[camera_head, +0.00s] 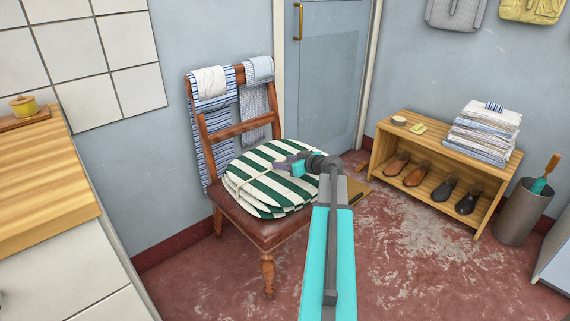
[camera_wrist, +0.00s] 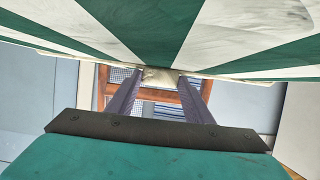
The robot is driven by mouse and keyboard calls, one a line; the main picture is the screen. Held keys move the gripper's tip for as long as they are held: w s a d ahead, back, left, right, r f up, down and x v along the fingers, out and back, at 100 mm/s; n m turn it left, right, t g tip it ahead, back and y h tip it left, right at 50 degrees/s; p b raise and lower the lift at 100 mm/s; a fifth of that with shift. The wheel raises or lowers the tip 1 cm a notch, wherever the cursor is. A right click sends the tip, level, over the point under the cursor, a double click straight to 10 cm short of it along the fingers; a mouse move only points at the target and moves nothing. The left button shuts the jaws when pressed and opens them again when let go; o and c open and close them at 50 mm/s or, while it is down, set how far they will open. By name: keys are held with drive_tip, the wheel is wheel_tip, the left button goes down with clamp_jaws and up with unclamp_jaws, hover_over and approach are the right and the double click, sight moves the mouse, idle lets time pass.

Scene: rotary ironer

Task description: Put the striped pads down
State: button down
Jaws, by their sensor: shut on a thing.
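The striped pads (camera_head: 262,180), round and green and white with a light tie around them, are at the seat of the wooden chair (camera_head: 258,232). I cannot tell whether they rest on the seat or hang just above it. My gripper (camera_head: 284,165) reaches in from the right at the pads' upper side. In the wrist view the striped pads (camera_wrist: 230,35) fill the top, and my gripper's two fingers (camera_wrist: 160,85) are shut on a pale piece at their edge. The chair's back shows beyond the fingers.
Striped and white towels (camera_head: 210,100) hang over the chair back. A low wooden bench (camera_head: 440,150) with folded linen (camera_head: 484,130) and shoes stands right, beside a grey bin (camera_head: 520,212). A wooden counter (camera_head: 45,180) stands left. The floor in front of the bench is clear.

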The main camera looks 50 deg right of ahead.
drive_tip(key=shift+r, duration=0.1)
drive_tip(key=c, duration=0.9)
unclamp_jaws()
wheel_tip(320, 180, up, 4)
drive_tip(key=r+p, duration=0.1)
drive_tip(key=p, duration=0.1)
hover_over(305, 180)
drive_tip(key=shift+s+a+f, duration=0.1)
drive_tip(key=shift+f, duration=0.15)
drive_tip(key=shift+r, duration=0.1)
